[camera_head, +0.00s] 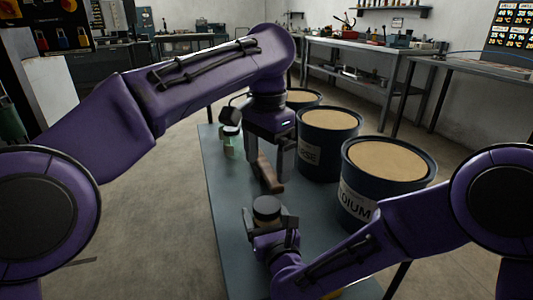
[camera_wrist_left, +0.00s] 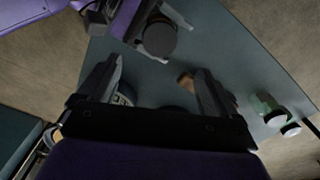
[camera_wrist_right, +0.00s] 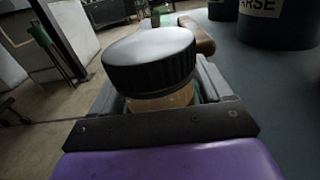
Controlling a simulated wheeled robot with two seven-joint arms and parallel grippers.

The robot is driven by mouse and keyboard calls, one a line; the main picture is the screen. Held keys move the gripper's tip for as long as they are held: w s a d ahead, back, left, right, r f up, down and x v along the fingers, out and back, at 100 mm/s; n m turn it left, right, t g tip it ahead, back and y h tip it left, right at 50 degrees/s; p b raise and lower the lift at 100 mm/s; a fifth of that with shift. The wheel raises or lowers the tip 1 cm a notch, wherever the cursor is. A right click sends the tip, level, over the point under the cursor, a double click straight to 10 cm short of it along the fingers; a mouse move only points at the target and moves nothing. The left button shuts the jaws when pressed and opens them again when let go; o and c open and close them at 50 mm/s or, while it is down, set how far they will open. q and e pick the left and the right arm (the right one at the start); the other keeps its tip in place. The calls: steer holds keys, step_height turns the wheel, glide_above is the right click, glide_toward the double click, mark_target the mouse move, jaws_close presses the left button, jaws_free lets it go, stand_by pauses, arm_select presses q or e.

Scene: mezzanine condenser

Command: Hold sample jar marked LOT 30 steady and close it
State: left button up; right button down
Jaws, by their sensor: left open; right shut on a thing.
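A jar with a wide black ribbed cap (camera_wrist_right: 150,60) and amber contents (camera_wrist_right: 162,102) is held in my right gripper (camera_head: 270,218), low over the near part of the table. The cap sits on the jar's top; how tightly it is turned cannot be told. No lot marking is readable. The cap also shows in the left wrist view (camera_wrist_left: 159,38). My left gripper (camera_head: 268,160) is open and empty, pointing down over the table, beyond the jar. Its two fingers are spread in the left wrist view (camera_wrist_left: 160,68), with the capped jar ahead of them.
A brown wooden object (camera_head: 267,174) lies on the grey-blue table (camera_head: 222,200) below my left gripper. Small greenish jars with pale lids (camera_wrist_left: 272,117) stand at the table's edge. Large dark drums (camera_head: 328,145) line the right side.

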arm_select(q)
steer(key=shift+r, duration=0.65)
arm_select(e)
jaws_free()
steer(key=v, duration=1)
steer(key=shift+s+d, duration=0.15)
steer(key=shift+s, duration=0.1)
arm_select(q)
steer(key=shift+r, duration=0.2)
